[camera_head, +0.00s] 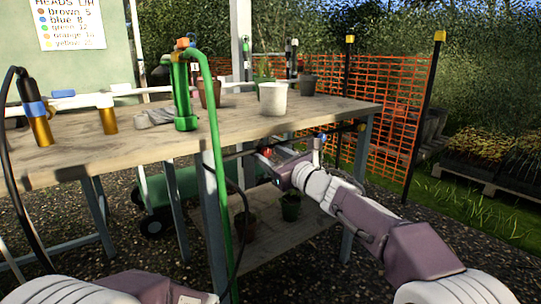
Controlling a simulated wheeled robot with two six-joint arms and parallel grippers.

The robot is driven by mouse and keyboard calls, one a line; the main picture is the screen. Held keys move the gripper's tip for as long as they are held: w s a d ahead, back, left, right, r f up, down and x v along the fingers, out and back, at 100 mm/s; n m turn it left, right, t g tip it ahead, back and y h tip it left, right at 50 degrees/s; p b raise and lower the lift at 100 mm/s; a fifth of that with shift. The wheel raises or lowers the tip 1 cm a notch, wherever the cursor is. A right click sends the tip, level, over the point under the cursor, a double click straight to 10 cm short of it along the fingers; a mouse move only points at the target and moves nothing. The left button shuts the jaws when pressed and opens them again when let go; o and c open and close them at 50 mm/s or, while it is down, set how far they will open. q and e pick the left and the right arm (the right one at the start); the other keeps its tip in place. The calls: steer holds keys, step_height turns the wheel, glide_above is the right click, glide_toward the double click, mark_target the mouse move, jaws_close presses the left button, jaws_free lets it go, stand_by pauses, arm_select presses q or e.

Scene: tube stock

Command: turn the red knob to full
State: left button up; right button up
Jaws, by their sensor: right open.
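The red knob (267,152) is small and sits just below the table's front edge, near the middle of the head view. My right gripper (277,169) is open, with its tip just below and right of the red knob. I cannot tell whether they touch. The fingers are small and partly hidden by my own wrist. The knob's turn position is too small to read. Part of my left arm shows at the bottom left, but its gripper is out of view.
A blue knob (321,137) stands close to my right wrist. The wooden table (335,108) carries a white pot (273,99) and a green tube fitting (183,95). A green hose (219,165) hangs down its front. An orange mesh fence (385,105) stands behind.

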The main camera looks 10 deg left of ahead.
steer(key=shift+w+a, duration=0.25)
steer(key=shift+w, duration=0.05)
jaws_close()
